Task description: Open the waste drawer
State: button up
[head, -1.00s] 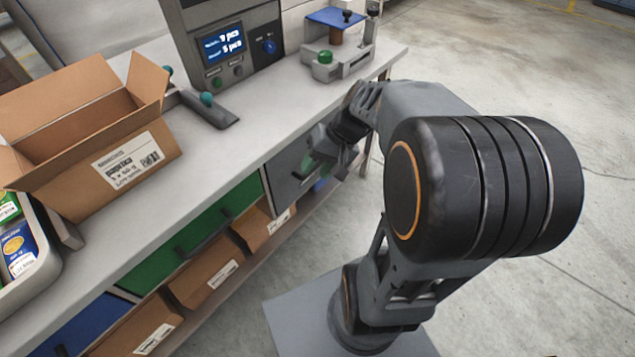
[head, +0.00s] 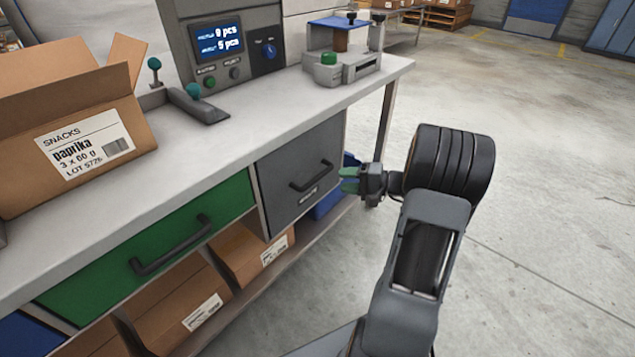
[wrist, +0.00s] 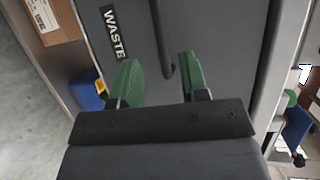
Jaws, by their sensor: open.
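The waste drawer (head: 290,178) is the grey front at the right end of the bench, and it is shut. Its dark bar handle (head: 311,176) runs across the front. The wrist view shows the drawer front (wrist: 221,30) with a WASTE label (wrist: 114,32) and the handle (wrist: 160,45). My gripper (head: 349,180) is to the right of the handle in the head view, apart from it. In the wrist view the green fingers of my gripper (wrist: 158,78) are spread, and the handle's end lies between them in the picture. Nothing is held.
A green drawer (head: 150,250) is left of the waste drawer. Cardboard boxes (head: 185,305) sit on the low shelf, with a blue bin (head: 330,203) at its right end. A snack carton (head: 75,135) and a weigher (head: 230,45) stand on the bench. Floor at the right is clear.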

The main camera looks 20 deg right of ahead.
aim_at(320, 179)
jog(key=b+x, duration=0.1)
jog(key=x, duration=0.8)
jog(key=shift+s+b, duration=0.1)
jog(key=shift+b, duration=0.2)
grip_shut()
